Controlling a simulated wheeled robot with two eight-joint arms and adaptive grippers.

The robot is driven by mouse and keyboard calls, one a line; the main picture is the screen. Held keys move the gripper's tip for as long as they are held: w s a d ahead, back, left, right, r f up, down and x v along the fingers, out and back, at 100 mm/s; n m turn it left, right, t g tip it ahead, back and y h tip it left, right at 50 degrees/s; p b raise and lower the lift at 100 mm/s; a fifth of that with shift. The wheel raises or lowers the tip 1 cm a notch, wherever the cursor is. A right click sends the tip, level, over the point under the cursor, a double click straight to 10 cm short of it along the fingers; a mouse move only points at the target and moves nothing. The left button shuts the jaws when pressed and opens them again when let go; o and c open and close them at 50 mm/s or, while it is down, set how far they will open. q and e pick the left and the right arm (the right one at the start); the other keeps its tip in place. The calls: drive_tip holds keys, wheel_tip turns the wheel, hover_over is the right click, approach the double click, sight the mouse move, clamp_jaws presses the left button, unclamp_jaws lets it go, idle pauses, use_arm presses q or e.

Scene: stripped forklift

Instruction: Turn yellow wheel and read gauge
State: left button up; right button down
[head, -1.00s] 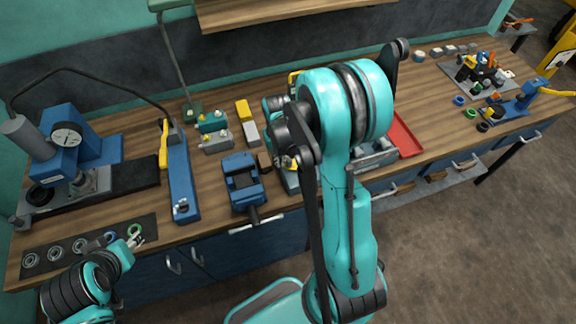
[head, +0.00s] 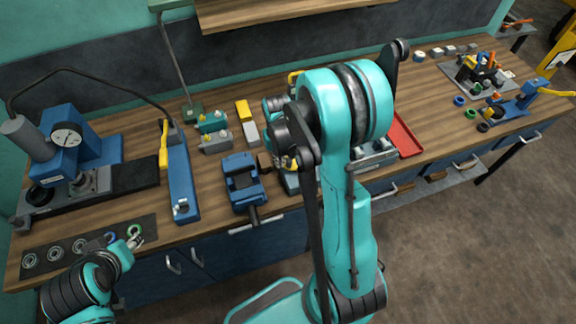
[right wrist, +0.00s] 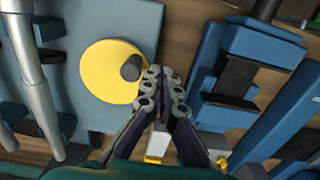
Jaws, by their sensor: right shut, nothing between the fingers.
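The yellow wheel (right wrist: 112,70) shows in the right wrist view as a flat disc with a dark knob (right wrist: 131,67), in front of a blue-grey plate. My right gripper (right wrist: 164,76) is shut and empty, its tips by the wheel's right edge; I cannot tell if they touch. In the head view my right arm hides most of this spot.
A blue vise (head: 242,182) stands left of my right arm. A long blue tool with a yellow handle (head: 163,145) lies farther left. A red tray (head: 404,135) is right of the arm. Bare bench top (head: 440,115) lies right of the tray.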

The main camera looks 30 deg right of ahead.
sight(287, 160)
wheel_tip(287, 160, down, 2)
drive_tip(key=shift+f+b, duration=0.1)
drive_tip(key=shift+b, duration=0.95)
drive_tip(key=shift+d, duration=0.15)
drive_tip(key=shift+s+d, duration=0.15)
drive_tip(key=shift+d, duration=0.15)
drive_tip(key=shift+d, duration=0.1)
drive_tip(key=shift+d, duration=0.1)
drive_tip(key=shift+s+d, duration=0.1)
drive_tip(key=shift+d, duration=0.5)
drive_tip(key=shift+s+d, duration=0.1)
